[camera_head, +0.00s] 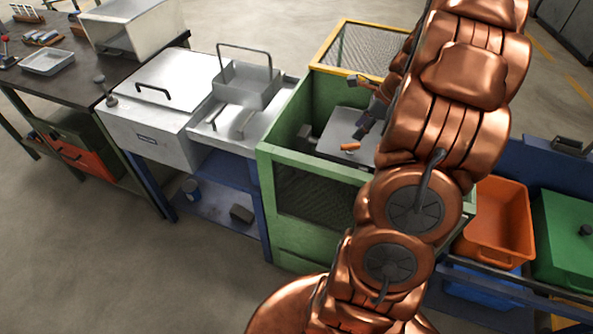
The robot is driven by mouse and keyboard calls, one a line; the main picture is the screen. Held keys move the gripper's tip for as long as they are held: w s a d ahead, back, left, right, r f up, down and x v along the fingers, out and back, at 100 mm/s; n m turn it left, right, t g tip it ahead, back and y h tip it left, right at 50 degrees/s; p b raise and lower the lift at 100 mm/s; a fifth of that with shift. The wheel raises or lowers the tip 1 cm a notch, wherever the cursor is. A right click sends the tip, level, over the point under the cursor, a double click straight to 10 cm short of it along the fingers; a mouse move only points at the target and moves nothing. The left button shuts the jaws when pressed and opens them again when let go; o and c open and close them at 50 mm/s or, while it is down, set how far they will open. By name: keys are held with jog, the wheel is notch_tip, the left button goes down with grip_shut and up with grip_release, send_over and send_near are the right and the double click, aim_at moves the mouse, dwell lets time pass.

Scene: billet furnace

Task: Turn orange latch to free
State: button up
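A small orange piece (350,147), which looks like the latch, lies on the grey plate (335,130) inside the green enclosure (284,152). It is too small to tell which way it is turned. My gripper (358,104) is at the mouth of the enclosure, just above and right of the orange piece in the picture. Its dark fingertips stand well apart, with nothing seen between them. The lower fingertip is close to the orange piece; I cannot tell whether they touch. My copper arm hides the right side of the enclosure.
A yellow-framed mesh panel (358,50) stands behind the enclosure opening. A steel unit (165,95) with a wire-handled basket (246,84) is to the left. An orange bin (497,222) and a green bin (568,235) stand to the right. Open floor lies front left.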

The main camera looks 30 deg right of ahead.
jog(key=s+a+r+n+g+b, duration=0.1)
jog(key=s+a+r+n, duration=0.1)
jog(key=a+n, duration=0.5)
jog(key=s+a+r+n+g, duration=0.2)
jog(key=a+n, duration=0.6)
jog(key=a, duration=1)
jog(key=shift+s+r+n+g+b, duration=0.35)
jog(key=shift+s+r, duration=0.2)
jog(key=shift+s, duration=0.65)
jog(key=shift+a, duration=0.15)
